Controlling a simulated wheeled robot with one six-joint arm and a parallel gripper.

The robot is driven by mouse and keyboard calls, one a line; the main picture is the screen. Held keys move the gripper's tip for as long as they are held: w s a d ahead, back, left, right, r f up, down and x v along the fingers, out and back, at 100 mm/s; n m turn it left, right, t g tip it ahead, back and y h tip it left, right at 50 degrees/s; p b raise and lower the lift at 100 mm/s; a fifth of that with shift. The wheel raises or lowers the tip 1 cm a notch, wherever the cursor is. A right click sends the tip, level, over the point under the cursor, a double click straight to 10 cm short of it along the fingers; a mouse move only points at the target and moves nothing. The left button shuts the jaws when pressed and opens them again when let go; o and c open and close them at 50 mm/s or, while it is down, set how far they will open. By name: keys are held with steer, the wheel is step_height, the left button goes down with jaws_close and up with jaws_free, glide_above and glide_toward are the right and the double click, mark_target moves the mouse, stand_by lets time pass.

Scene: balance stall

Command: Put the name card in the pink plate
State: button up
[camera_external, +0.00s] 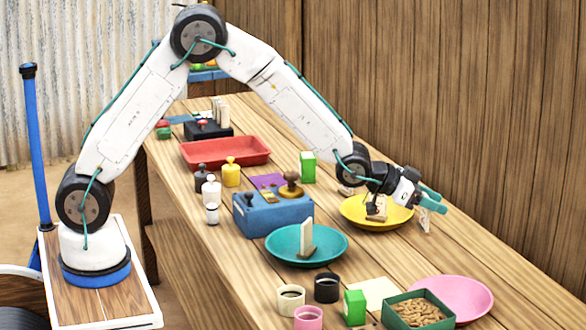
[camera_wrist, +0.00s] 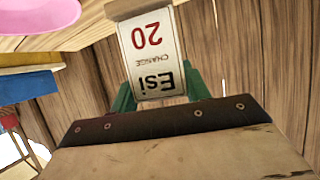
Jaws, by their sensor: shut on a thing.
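The name card (camera_wrist: 152,52), white with "Esi" in black, "CHANGE" and a red "20", shows upside down in the wrist view between the green fingers of my gripper (camera_wrist: 157,97). In the external view my gripper (camera_external: 432,198) is shut on the card (camera_external: 424,220), just right of the yellow plate and above the table. The pink plate (camera_external: 457,296) lies at the front right, nearer the camera than my gripper, and looks empty. A pink rim also shows at the wrist view's top left (camera_wrist: 38,8).
The yellow plate (camera_external: 353,217) and teal plate (camera_external: 287,252) each hold an upright card or stand. A green tray of brown pieces (camera_external: 392,316) stands against the pink plate's left side. Cups and a green box (camera_external: 355,307) stand further left. A wooden wall (camera_external: 480,120) runs behind the table.

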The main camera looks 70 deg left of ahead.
steer(key=s+d+r+m+g+h, duration=0.1)
steer(key=s+d+m+g+h, duration=0.15)
steer(key=d, duration=0.75)
steer(key=s+d+r+m+g+h, duration=0.2)
steer(key=d+m+h, duration=0.15)
steer(key=d, duration=0.65)
steer(key=shift+t, duration=0.25)
steer(key=shift+w+a+f, duration=0.1)
steer(key=shift+w+f, duration=0.05)
steer(key=shift+f, duration=2.7)
steer(key=shift+w+f, duration=0.15)
steer(key=shift+f, duration=2.65)
steer(key=o, duration=1.3)
step_height(320, 180, up, 7)
